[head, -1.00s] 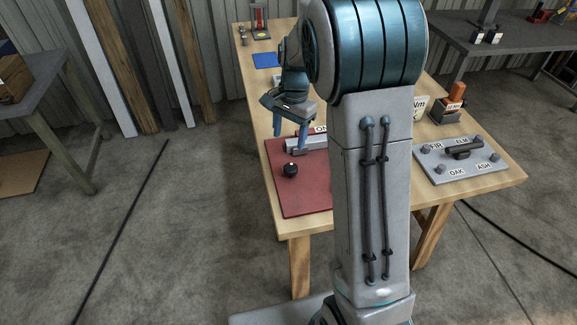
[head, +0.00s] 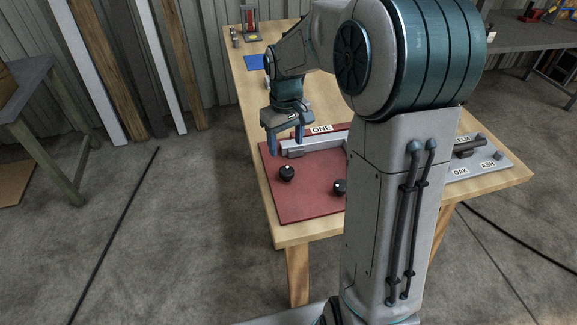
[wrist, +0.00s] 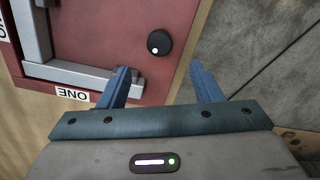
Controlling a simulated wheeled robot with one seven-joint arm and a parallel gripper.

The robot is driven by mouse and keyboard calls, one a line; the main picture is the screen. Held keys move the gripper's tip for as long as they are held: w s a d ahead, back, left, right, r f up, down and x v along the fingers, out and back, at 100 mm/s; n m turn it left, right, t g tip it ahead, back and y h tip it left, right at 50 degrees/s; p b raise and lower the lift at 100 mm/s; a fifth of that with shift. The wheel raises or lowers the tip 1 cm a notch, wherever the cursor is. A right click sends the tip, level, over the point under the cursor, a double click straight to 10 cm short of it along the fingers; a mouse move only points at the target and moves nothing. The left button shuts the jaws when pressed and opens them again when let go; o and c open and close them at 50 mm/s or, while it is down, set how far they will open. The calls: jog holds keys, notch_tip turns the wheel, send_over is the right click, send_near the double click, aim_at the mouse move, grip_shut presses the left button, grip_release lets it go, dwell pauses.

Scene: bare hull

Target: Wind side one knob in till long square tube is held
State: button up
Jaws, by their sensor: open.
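A red board (head: 310,205) lies on the table's near left corner, with a label reading ONE at its back. A pale grey bar (head: 318,145) runs along the back edge; I cannot tell whether it is the square tube or a fixed rail. Two black knobs with white dots stand on the board, one at left (head: 287,173) and one nearer the middle (head: 339,187). The wrist view shows one knob (wrist: 159,42) beyond my fingers, roughly between their lines. My gripper (head: 286,140) is open and empty above the board's back left edge, apart from the knobs.
My arm hides the board's right part. A blue pad (head: 254,61) lies farther back. Open floor lies left of the table.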

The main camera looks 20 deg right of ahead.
aim_at(286, 170)
notch_tip(286, 170, down, 10)
jog(key=shift+r, duration=0.25)
jog(key=c, duration=1)
